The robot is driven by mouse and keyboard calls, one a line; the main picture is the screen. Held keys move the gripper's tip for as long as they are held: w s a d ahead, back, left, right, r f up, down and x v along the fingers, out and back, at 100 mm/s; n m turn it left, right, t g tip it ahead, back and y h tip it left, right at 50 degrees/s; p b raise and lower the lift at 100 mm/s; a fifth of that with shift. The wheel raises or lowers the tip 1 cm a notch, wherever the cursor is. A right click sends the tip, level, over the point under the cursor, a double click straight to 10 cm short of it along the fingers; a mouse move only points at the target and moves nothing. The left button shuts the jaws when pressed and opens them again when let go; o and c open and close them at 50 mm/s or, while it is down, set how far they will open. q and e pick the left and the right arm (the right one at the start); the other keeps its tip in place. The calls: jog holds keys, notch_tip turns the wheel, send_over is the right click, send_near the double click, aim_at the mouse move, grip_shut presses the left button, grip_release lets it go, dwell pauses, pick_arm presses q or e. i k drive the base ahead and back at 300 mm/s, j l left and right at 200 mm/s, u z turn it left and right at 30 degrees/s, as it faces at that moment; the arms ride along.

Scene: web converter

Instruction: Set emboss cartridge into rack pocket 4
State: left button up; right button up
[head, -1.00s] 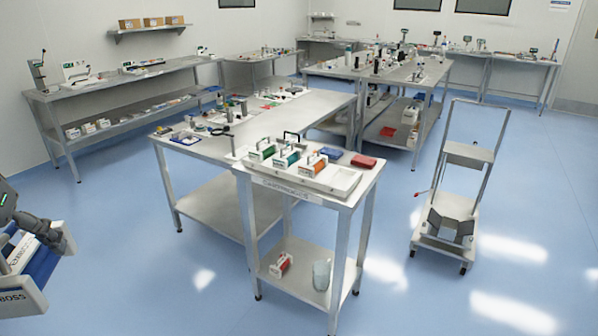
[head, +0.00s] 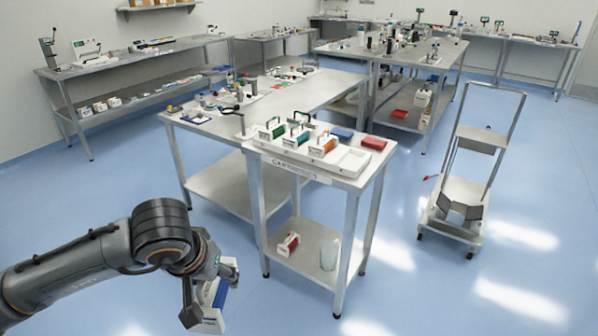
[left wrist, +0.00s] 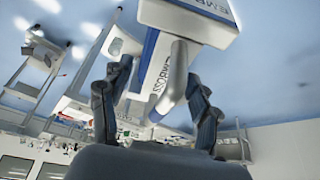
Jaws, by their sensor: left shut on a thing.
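My left gripper (head: 218,268) is at the lower left of the head view, shut on the emboss cartridge (head: 211,312), a white block with blue parts. The white cartridge rack (head: 347,163) sits on a small steel table, ahead and to the right of the gripper. Green (head: 270,131), teal (head: 298,136) and orange (head: 323,146) cartridges stand in it; its right end looks empty. My right gripper is out of view.
A blue piece (head: 342,133) and a red piece (head: 374,144) lie behind the rack. The table's lower shelf (head: 312,254) holds a red-and-white cartridge and a pale container. A cart (head: 455,210) stands right. Floor between my arm and the table is clear.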

aim_at(350, 163)
jog(key=i+j+z, duration=0.1)
jog(key=z, duration=0.3)
jog(key=i+j+z, duration=0.1)
jog(key=z, duration=0.25)
jog(key=j+z, duration=0.1)
jog(key=z, duration=0.3)
jog(key=i+j+z, duration=0.1)
jog(key=z, duration=0.25)
jog(key=i+j+z, duration=0.25)
jog(key=j, duration=0.75)
jog(key=j+z, duration=0.25)
jog(key=j, duration=0.75)
